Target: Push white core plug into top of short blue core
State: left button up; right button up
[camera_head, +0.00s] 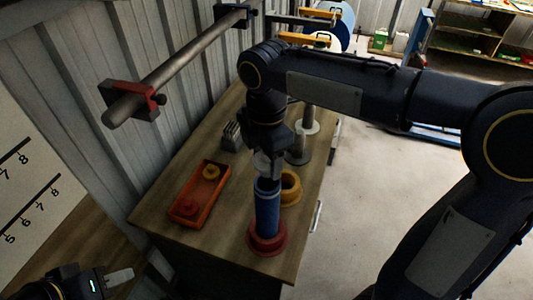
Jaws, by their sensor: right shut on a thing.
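The short blue core (267,212) stands upright in a round red base (267,240) near the front edge of the wooden bench. My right gripper (268,158) comes down from above and is shut on the white core plug (262,164). The plug is directly over the top of the blue core, at or very near its rim. The fingers partly hide the plug and the core's mouth, so I cannot tell how far it sits inside. My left gripper (120,277) is low at the left, away from the core; its finger opening is not clear.
A yellow ring (291,188) stands close behind the core. Grey-white spools (299,148) and a grey slotted block (231,137) are further back. A steel bar (180,66) runs along the wall.

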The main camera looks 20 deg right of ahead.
aim_at(266, 175)
jog(key=shift+f+b, duration=1.65)
jog(key=shift+f, duration=1.15)
jog(key=shift+s+f, duration=0.2)
jog(key=shift+f, duration=0.1)
jog(key=shift+f, duration=0.15)
jog(key=o, duration=1.1)
jog(key=shift+f+b, duration=0.1)
jog(key=shift+b, duration=0.2)
jog(key=shift+c, duration=0.2)
notch_tip(266, 175, up, 9)
jog(key=shift+r, duration=0.1)
